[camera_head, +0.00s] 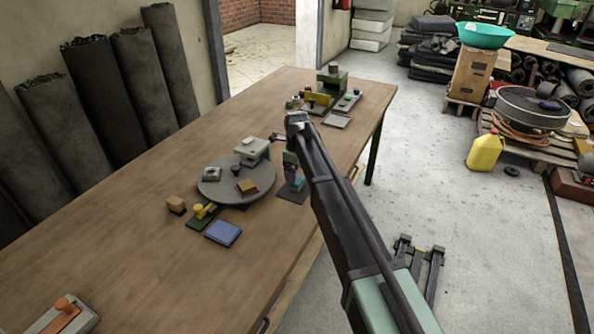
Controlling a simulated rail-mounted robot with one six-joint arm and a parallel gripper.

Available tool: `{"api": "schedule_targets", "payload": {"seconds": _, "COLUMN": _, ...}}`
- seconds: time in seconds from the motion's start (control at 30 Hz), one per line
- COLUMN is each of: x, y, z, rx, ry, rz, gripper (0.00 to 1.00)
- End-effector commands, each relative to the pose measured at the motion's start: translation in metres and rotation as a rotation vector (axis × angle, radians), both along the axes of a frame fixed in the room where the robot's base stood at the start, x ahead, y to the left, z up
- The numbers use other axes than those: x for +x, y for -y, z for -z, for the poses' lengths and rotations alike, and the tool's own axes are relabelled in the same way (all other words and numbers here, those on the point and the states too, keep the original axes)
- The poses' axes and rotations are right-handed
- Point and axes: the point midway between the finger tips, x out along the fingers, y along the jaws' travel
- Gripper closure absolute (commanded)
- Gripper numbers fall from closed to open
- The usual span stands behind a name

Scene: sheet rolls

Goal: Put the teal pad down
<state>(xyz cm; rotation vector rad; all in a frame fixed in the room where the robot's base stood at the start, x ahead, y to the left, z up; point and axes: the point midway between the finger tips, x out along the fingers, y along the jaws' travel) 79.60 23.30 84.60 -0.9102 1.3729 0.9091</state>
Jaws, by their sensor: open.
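A small teal pad (298,184) shows low beside my forearm, over a dark grey plate (288,192) near the table's right edge. A purple piece (291,173) and a greenish piece (289,158) show just above it; whether they touch it is unclear. My forearm hides part of the area around the pad.
A blue pad (223,233), an orange block (176,204) and a green-yellow fixture (200,216) lie nearby. Machines (325,92) stand at the far end. The table's (120,240) left front is mostly clear.

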Motion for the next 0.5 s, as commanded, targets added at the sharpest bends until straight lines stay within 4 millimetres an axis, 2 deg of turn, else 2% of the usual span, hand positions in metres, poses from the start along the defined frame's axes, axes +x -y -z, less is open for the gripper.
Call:
{"api": "schedule_targets", "payload": {"seconds": 0.03, "x": 0.000, "y": 0.000, "z": -0.029, "rx": 0.000, "ry": 0.000, "rz": 0.000, "gripper": 0.20}}
{"api": "schedule_targets", "payload": {"seconds": 0.2, "x": 0.000, "y": 0.000, "z": -0.066, "rx": 0.000, "ry": 0.000, "rz": 0.000, "gripper": 0.20}}
{"api": "schedule_targets", "payload": {"seconds": 0.3, "x": 0.000, "y": 0.000, "z": -0.073, "rx": 0.000, "ry": 0.000, "rz": 0.000, "gripper": 0.20}}
{"api": "schedule_targets", "payload": {"seconds": 0.5, "x": 0.000, "y": 0.000, "z": -0.071, "rx": 0.000, "ry": 0.000, "rz": 0.000, "gripper": 0.20}}
